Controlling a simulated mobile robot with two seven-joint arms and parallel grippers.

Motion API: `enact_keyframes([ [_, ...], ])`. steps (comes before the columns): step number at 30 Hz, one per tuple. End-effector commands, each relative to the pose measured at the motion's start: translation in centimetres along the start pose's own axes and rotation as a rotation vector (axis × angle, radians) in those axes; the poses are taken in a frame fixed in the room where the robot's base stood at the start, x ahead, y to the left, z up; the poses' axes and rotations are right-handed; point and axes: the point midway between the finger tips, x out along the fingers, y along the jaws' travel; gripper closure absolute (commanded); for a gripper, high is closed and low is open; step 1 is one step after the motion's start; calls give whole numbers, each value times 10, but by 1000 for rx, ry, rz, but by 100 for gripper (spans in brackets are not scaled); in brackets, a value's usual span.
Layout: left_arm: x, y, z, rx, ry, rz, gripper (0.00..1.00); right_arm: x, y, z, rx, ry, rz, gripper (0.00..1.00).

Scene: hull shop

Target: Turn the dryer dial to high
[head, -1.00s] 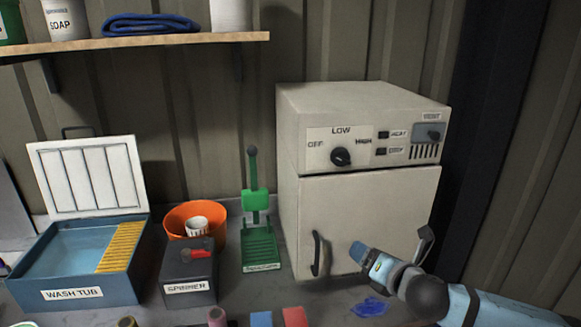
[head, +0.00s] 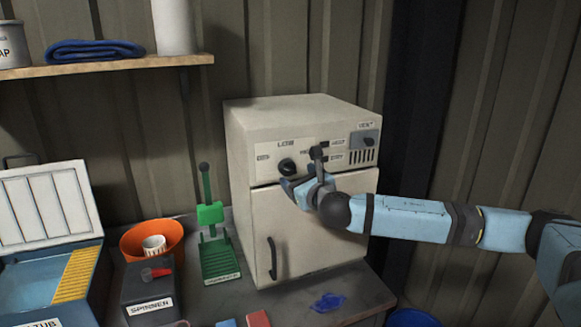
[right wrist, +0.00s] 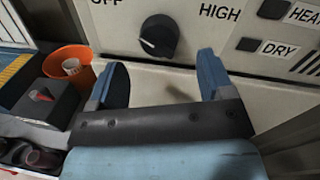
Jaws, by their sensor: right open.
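The cream dryer (head: 300,225) stands on the bench with its door shut. Its black dial (head: 287,166) sits on the front panel with OFF to its left, LOW above and HIGH to its right. In the right wrist view the dial (right wrist: 159,36) has a white mark toward its left, on the OFF side. My right gripper (head: 301,168) is in front of the panel, just below and right of the dial. In the right wrist view its blue fingers (right wrist: 162,64) are spread and empty, and the dial lies beyond the gap, apart from them. My left gripper is out of view.
HEAT and DRY buttons and a vent (head: 364,145) are right of the dial. Left of the dryer are a green stand (head: 220,260), an orange bucket (head: 135,240), a spinner box (head: 145,290) and a wash tub (head: 30,275). A shelf (head: 110,65) hangs above.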

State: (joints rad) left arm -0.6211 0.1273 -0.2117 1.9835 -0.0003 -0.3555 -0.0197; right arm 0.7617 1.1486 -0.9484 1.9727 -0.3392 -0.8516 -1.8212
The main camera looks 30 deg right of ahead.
Motion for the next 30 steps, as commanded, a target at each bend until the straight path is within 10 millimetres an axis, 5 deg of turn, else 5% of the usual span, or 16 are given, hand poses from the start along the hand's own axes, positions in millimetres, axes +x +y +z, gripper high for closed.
enact_keyframes([
  [9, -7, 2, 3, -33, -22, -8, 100, 42, 0, 0, 1, 1, 0, 26],
  [20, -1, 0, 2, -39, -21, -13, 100, 46, 0, -1, 0, 1, 1, 26],
  [26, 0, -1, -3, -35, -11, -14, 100, 46, 0, -1, 1, 1, 1, 72],
  [30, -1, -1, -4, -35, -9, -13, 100, 46, 0, -1, 2, 1, 1, 75],
])
